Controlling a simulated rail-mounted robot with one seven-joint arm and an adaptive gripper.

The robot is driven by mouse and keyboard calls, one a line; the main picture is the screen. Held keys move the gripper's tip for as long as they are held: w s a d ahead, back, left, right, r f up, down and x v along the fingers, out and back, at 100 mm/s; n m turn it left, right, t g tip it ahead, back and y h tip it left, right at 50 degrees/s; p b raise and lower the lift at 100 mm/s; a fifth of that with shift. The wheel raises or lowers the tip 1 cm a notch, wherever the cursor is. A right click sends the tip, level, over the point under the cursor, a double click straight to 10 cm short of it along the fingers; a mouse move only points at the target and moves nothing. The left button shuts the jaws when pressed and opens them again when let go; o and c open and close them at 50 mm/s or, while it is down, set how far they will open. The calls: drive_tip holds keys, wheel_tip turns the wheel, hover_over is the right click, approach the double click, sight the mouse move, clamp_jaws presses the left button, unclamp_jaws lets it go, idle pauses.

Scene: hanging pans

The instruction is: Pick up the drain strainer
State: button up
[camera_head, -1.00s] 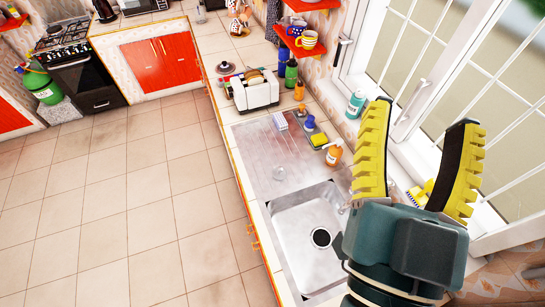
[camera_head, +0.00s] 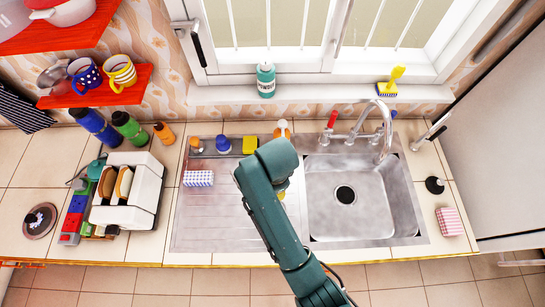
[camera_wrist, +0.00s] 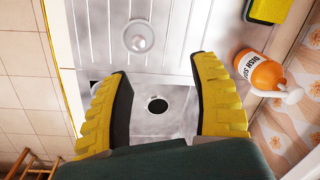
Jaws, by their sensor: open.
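The drain strainer seems to be the small pale round disc with a centre knob (camera_wrist: 138,38), lying on the ribbed drainboard (camera_wrist: 178,20) in the wrist view. I cannot see it in the head view, where my arm covers part of the drainboard. My gripper (camera_wrist: 162,66) is open, with its two yellow ribbed fingers apart and nothing between them. It points down over the drainboard and sink edge. The strainer is beyond the fingertips, towards the top of the picture and left of centre. In the head view the gripper is mostly hidden behind my arm.
The sink basin (camera_head: 385,205) has a black drain hole (camera_head: 345,194) and a curved faucet (camera_head: 383,125). An orange dish soap bottle (camera_wrist: 262,72) stands near the right finger. A sponge (camera_head: 250,145), blue-patterned box (camera_head: 198,178) and toaster (camera_head: 128,193) stand to the left.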

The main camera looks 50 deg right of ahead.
drive_tip(key=shift+m+g, duration=0.6)
drive_tip(key=shift+m, duration=0.1)
drive_tip(key=s+f+b, duration=0.1)
drive_tip(key=f, duration=0.5)
drive_tip(key=f+b, duration=0.2)
drive_tip(key=f, duration=0.4)
drive_tip(key=s+f+b, duration=0.1)
drive_tip(key=f+b, duration=0.1)
drive_tip(key=f, duration=0.4)
drive_tip(key=shift+s+a+f, duration=0.2)
drive_tip(key=shift+s+f, duration=0.05)
drive_tip(key=shift+s, duration=0.1)
clamp_jaws()
